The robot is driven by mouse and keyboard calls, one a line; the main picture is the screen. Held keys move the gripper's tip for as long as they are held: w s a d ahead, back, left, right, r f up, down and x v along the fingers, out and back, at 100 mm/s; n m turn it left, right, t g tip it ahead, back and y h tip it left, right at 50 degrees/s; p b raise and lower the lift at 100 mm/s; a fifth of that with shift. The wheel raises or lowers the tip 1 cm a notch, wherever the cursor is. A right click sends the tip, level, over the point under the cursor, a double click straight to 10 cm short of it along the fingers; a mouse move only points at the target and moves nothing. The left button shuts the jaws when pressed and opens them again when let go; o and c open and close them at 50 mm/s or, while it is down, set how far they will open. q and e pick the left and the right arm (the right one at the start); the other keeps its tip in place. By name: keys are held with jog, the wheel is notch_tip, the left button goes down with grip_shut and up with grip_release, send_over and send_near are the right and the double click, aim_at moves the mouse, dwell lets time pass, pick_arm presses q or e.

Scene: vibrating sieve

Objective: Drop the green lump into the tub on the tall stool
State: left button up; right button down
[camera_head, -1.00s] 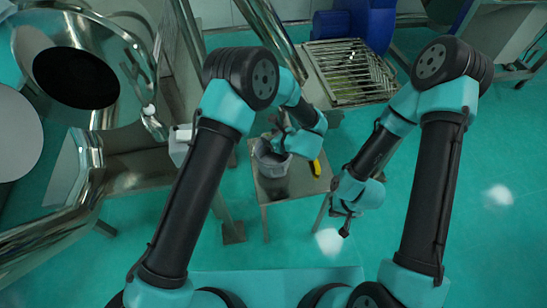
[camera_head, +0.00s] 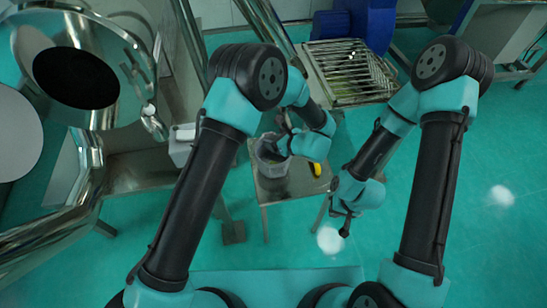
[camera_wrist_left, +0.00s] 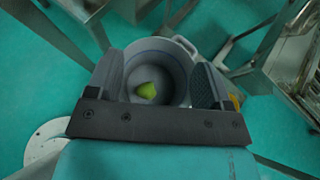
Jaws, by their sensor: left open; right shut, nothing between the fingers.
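The grey tub (camera_head: 270,172) stands on the metal stool (camera_head: 300,187), under my left gripper (camera_head: 274,152). In the left wrist view, the green lump (camera_wrist_left: 147,91) shows inside the round tub (camera_wrist_left: 160,50), apparently on its floor and clear of both fingers. My left gripper (camera_wrist_left: 156,68) is open, its two dark fingers spread over opposite sides of the tub. Whether a finger touches the rim I cannot tell. My right gripper (camera_head: 347,222) is shut and empty, to the right of the stool.
A yellow and black object (camera_head: 316,169) lies on the stool's right edge. A metal grate (camera_head: 348,72) stands behind it, and the large shiny sieve machine (camera_head: 118,60) is at the left. Open green floor (camera_head: 470,240) lies at the right.

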pick_arm(q)
jog(key=shift+v, duration=2.25)
